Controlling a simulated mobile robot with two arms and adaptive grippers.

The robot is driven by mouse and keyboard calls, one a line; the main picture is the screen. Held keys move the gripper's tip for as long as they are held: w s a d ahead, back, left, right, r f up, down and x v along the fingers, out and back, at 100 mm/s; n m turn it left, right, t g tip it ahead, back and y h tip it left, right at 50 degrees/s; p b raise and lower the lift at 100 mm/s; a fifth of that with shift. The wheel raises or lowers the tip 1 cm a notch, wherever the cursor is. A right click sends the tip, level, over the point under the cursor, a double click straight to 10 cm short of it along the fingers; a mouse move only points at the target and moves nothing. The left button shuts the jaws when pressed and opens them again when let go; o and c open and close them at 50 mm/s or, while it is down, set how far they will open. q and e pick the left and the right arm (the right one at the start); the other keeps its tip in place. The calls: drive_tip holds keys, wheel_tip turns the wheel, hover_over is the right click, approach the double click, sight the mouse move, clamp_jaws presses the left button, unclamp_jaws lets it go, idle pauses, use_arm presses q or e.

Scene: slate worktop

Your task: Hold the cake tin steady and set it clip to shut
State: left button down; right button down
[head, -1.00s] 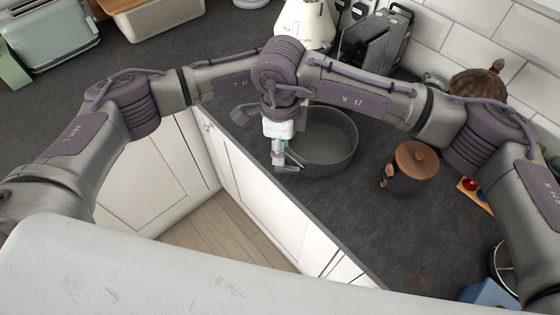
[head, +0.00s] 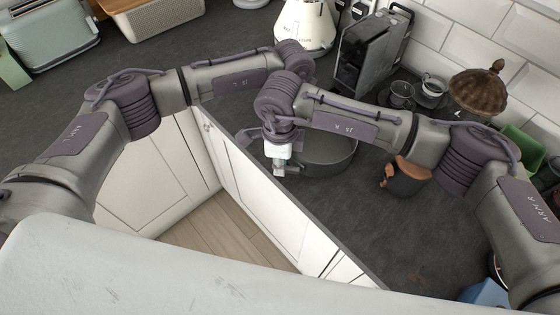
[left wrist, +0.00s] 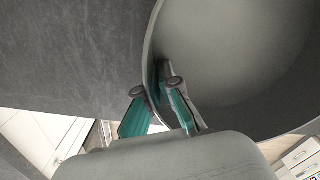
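The dark grey round cake tin (head: 328,168) stands on the worktop near its front edge, partly covered by my right arm in the head view. In the left wrist view its wall and pale inside (left wrist: 235,60) fill the right side. My left gripper (left wrist: 156,88) straddles the tin's wall, one finger inside and one outside, and looks shut on it. In the head view the left gripper is hidden behind the right arm. My right gripper (head: 283,170) points down at the tin's near left side. Its fingers are too small to read, and the clip cannot be made out there.
Behind are a coffee machine (head: 366,52), a white kettle-like vessel (head: 304,24), glass cups (head: 402,94) and a brown ribbed dome (head: 479,90). Bare worktop (head: 385,225) lies in front.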

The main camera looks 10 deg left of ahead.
drive_tip(key=shift+w+d+m, duration=0.1)
drive_tip(key=shift+w+m, duration=0.35)
drive_tip(key=shift+m, duration=0.7)
drive_tip(key=shift+w+m, duration=0.45)
drive_tip(key=shift+m, duration=0.7)
drive_tip(key=c, duration=1.2)
unclamp_jaws()
